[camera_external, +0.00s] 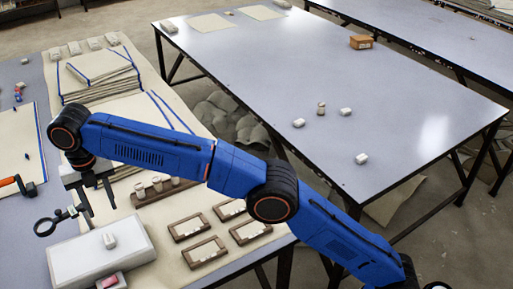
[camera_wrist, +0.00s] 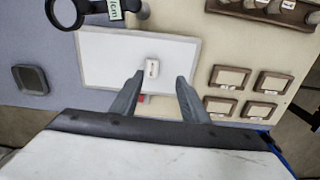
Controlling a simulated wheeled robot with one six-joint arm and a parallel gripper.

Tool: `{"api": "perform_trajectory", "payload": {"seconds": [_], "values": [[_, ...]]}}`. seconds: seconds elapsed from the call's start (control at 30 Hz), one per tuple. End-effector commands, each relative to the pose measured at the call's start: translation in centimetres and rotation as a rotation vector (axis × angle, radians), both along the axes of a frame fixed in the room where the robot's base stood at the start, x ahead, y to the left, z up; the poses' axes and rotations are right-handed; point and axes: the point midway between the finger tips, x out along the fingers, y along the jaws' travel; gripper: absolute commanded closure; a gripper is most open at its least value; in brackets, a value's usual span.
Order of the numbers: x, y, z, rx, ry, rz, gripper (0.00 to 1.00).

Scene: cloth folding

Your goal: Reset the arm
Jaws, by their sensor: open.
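My blue arm reaches across from the lower right, and my gripper (camera_external: 99,207) hangs pointing down over the left table (camera_external: 25,258). Its two fingers are apart with nothing between them, and it also shows in the wrist view (camera_wrist: 160,78). Below the fingertips is a white slab (camera_external: 75,262), also seen in the wrist view (camera_wrist: 105,62). A small white labelled piece (camera_external: 109,241) lies on the slab; in the wrist view this piece (camera_wrist: 152,68) appears just beyond the fingertips. The gap between gripper and slab is hard to judge.
Beside the slab stand a magnifier ring (camera_external: 45,227), several brown frames (camera_external: 205,252) and a wooden rack (camera_external: 145,198) of small spools. Folded cloth stacks (camera_external: 105,68) lie farther back. The right table (camera_external: 300,70) is mostly clear, with a cardboard box (camera_external: 361,42) and a few small pieces.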

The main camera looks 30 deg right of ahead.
Motion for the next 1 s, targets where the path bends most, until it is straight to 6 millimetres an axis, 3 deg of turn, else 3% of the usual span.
{"api": "perform_trajectory", "payload": {"seconds": [1.0], "values": [[11.1, -11.8, 0.1, 0.001, 0.0, -0.188, 0.59]]}}
